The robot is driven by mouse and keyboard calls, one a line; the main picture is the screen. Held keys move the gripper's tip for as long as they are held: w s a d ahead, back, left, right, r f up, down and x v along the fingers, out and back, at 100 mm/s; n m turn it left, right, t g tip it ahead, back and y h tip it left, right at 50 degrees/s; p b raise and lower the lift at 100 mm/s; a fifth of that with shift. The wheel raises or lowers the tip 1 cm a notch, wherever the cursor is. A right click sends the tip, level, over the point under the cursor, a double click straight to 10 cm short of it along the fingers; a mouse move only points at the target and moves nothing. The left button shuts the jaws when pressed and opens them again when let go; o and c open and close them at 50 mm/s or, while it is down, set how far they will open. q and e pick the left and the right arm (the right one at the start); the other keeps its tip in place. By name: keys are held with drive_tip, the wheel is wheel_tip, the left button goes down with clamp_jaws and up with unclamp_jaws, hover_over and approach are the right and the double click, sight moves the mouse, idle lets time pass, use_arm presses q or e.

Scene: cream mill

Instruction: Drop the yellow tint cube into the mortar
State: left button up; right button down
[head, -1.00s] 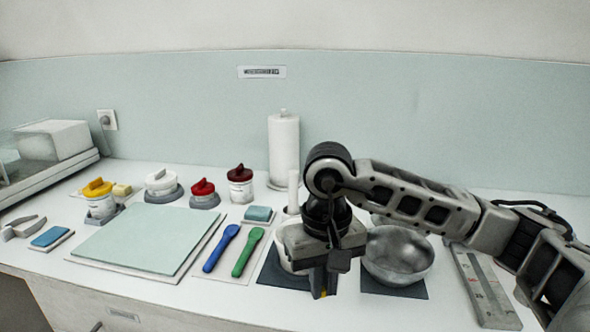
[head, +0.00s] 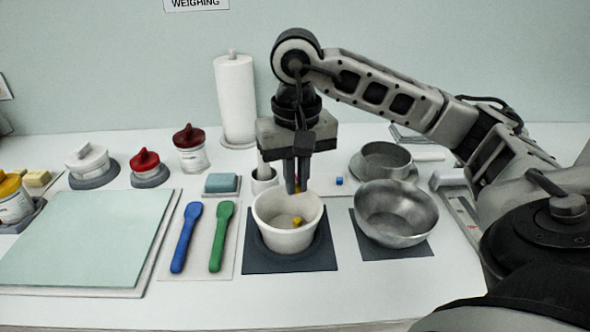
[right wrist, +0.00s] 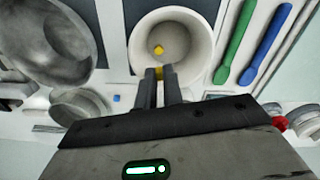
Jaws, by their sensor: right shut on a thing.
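The mortar (head: 270,238) is a white bowl on a dark square mat, and it also shows in the right wrist view (right wrist: 205,45). A small yellow cube (head: 297,221) lies on its inner floor, seen too in the right wrist view (right wrist: 158,49). My right gripper (head: 297,188) points down over the back part of the mortar. It is shut on another small yellow piece (right wrist: 167,72), which shows between its fingertips; the fingers mostly hide it in the head view. My left gripper is not in view.
A metal bowl (head: 397,215) stands right of the mortar, with a grey dish (head: 385,160) behind it. A small blue cube (head: 339,181) lies behind the mortar. Blue (head: 186,238) and green (head: 221,237) spatulas lie to the left, beside a pale green board (head: 85,238).

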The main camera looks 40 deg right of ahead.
drive_tip(key=shift+f+b, duration=0.3)
drive_tip(key=shift+f, duration=0.6)
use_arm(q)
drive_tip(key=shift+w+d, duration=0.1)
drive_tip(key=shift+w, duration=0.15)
use_arm(e)
drive_tip(key=c, duration=1.5)
unclamp_jaws()
drive_tip(key=shift+o, duration=0.2)
drive_tip(key=shift+r, duration=0.1)
